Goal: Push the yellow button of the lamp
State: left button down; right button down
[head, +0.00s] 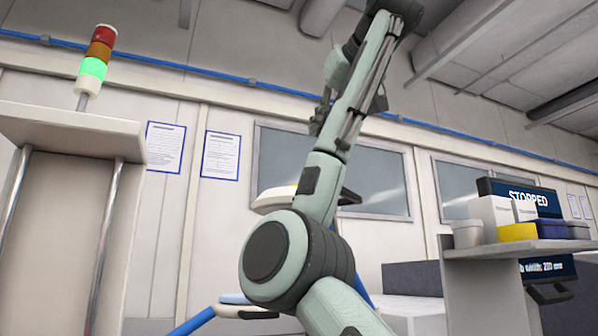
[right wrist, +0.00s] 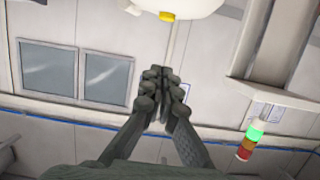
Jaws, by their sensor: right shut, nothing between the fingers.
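The lamp's white rounded head (right wrist: 195,8) is cut off by the top edge of the right wrist view, with the yellow button (right wrist: 167,15) on it. My right gripper (right wrist: 158,78) is shut and empty. In the wrist view its fingertips are below the button in the picture, with a visible gap between them. In the head view the gripper is small and dark beside my raised forearm. My left gripper is not in view.
A signal tower (head: 95,65), lit green, stands on a beige cabinet (head: 62,125) at left. At right, a shelf (head: 515,249) holds several small bins near a screen (head: 529,195) reading "STOPPED". My right arm crosses the middle of the head view.

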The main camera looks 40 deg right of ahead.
jog(key=shift+w, duration=0.15)
